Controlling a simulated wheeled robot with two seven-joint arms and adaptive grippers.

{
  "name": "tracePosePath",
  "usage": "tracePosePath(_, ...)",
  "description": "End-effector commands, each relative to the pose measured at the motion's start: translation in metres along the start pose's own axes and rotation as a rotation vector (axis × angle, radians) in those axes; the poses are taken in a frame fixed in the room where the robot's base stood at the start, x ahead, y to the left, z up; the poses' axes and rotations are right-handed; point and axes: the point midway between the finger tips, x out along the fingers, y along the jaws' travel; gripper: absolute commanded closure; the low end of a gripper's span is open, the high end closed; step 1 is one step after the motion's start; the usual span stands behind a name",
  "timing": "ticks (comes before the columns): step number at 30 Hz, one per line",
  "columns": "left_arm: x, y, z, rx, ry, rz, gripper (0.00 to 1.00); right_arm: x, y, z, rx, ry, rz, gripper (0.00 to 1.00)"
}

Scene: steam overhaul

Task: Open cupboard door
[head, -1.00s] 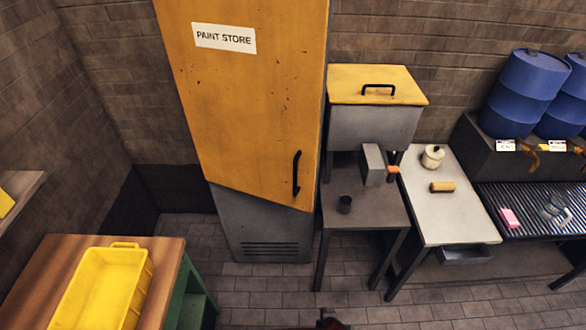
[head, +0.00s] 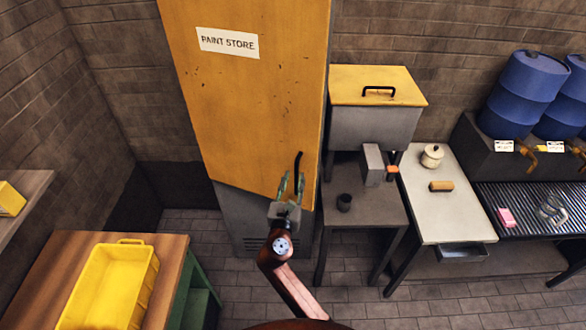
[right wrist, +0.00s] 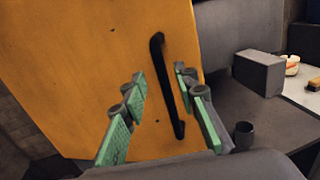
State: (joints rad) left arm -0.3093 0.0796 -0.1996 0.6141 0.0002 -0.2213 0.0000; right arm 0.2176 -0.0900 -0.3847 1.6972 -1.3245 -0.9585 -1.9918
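The cupboard is a tall cabinet with a yellow-orange door (head: 240,100) labelled "PAINT STORE" and a grey lower part. The door looks shut. Its black bar handle (head: 298,164) is near the door's lower right edge, and my gripper hides its lower part in the head view. My right gripper (head: 293,184) is open in front of the handle. In the right wrist view the whole handle (right wrist: 167,86) shows upright between the spread green fingers, and nothing is gripped. My left gripper is not in view.
A grey machine with a yellow lid (head: 375,86) and a small dark cup (head: 344,203) stand on a dark table right of the cupboard. A wooden bench with a yellow tray (head: 112,290) is at the lower left. The floor between is clear.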

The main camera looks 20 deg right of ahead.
Motion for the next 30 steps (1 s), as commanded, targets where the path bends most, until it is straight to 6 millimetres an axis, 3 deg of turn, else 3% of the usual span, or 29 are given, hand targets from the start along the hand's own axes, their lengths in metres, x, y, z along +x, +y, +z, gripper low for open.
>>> tracePosePath(6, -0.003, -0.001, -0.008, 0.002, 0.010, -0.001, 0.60, 0.036, 0.000, 0.001, 0.000, 0.000, 0.000, 0.73)
tracePosePath(12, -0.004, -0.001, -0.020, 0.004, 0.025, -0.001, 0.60, 0.054, 0.000, -0.001, 0.001, 0.001, 0.001, 0.73)
tracePosePath(22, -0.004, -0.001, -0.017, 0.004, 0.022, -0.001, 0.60, 0.057, 0.000, -0.001, 0.003, 0.002, 0.001, 0.73)
tracePosePath(30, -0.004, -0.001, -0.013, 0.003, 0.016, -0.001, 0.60, 0.057, 0.000, -0.001, 0.003, 0.002, 0.001, 0.92)
